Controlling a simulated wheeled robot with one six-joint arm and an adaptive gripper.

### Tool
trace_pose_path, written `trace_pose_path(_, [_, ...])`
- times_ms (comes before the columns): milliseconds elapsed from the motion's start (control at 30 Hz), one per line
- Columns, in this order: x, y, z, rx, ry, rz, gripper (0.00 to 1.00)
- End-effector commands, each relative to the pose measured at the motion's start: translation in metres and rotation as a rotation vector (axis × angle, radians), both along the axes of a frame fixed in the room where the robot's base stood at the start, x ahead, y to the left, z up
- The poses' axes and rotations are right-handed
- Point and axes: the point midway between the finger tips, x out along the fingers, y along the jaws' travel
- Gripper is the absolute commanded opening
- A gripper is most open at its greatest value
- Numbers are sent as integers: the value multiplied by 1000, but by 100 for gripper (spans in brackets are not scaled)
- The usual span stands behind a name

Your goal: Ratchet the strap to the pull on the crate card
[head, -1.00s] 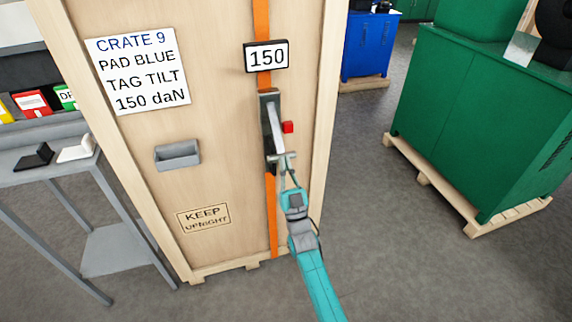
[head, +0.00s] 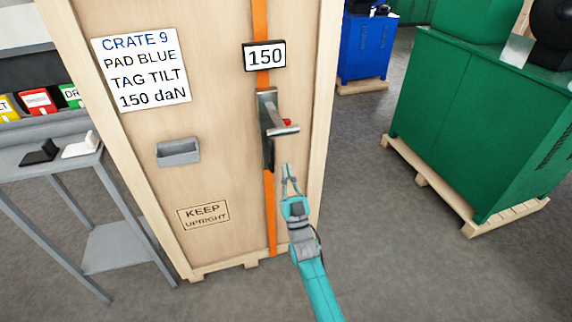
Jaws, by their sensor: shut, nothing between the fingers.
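The tall wooden crate (head: 225,115) carries a white card (head: 141,71) reading CRATE 9, PAD BLUE, TAG TILT, 150 daN. An orange strap (head: 270,213) runs down its front. A small display (head: 264,56) over the strap reads 150. Below it is the grey ratchet (head: 267,152), with its handle (head: 280,118) swung out from the crate and a crossbar at its end. A small red part shows beside the handle.
A grey bin (head: 178,152) and a KEEP UPRIGHT label (head: 203,215) are on the crate front. A green cabinet on a pallet (head: 470,190) stands at right. Floor between is clear.

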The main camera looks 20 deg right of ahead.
Motion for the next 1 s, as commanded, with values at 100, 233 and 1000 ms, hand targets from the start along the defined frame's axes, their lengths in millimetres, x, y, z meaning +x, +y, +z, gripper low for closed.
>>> trace_pose_path(100, [-6, 0, -22, 0, 4, 0, 0])
trace_pose_path(233, [-12, 0, -41, 0, 3, 0, 0])
trace_pose_path(1000, [-19, 0, -61, 0, -2, 0, 0])
